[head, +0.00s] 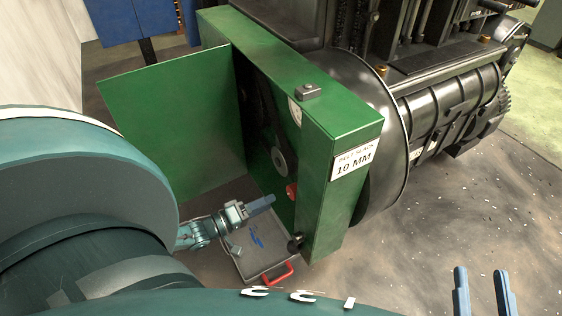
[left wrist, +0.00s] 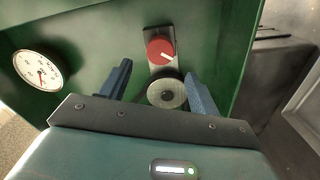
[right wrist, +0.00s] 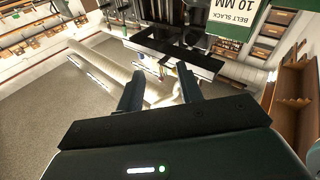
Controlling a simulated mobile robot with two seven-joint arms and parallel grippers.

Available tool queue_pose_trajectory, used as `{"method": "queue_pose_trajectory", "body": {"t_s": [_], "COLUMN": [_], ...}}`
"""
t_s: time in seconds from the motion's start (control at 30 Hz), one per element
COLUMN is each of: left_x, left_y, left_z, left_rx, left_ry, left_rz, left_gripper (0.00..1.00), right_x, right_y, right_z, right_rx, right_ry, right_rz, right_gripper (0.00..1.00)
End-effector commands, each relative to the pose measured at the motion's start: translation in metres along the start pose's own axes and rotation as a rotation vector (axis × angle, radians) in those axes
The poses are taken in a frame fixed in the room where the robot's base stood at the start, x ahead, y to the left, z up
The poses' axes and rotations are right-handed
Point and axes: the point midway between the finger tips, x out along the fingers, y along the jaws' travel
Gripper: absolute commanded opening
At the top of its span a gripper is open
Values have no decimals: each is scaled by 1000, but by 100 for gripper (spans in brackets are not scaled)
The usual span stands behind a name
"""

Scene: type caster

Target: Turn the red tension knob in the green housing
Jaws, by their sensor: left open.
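The red tension knob (head: 291,191) sits on the inside wall of the green housing (head: 325,205). In the left wrist view the round red knob (left wrist: 160,50) has a white pointer line slanting to the lower right and is mounted on a dark plate. My left gripper (head: 266,200) is open, just left of the knob in the head view. In the left wrist view its blue fingers (left wrist: 158,76) stand apart to either side below the knob, with nothing between them touching. My right gripper (head: 481,276) is open and empty at the lower right, away from the housing.
A grey pulley (left wrist: 166,92) lies just below the knob. A white dial gauge (left wrist: 38,70) is on the housing wall. The green door (head: 165,120) stands open. A black machine (head: 450,95) adjoins the housing.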

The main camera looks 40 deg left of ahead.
Motion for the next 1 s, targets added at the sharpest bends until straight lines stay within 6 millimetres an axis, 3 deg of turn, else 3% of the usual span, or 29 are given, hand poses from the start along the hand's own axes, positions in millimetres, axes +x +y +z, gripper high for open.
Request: {"method": "queue_pose_trajectory", "body": {"t_s": [0.1, 0.3, 1.0], "left_x": [-22, -38, -39], "left_y": [0, 0, 0], "left_z": [-1, 0, 0], "left_rx": [0, 0, 0], "left_ry": [0, 1, 1], "left_rz": [-4, -1, 0], "left_gripper": [62, 62, 62], "right_x": [-2, -4, -3], "right_y": [1, 2, 1], "right_z": [2, 5, 3], "right_rx": [-11, -24, -21], "right_ry": [-15, -28, -20], "right_rz": [3, 7, 5], "right_gripper": [36, 36, 36]}}
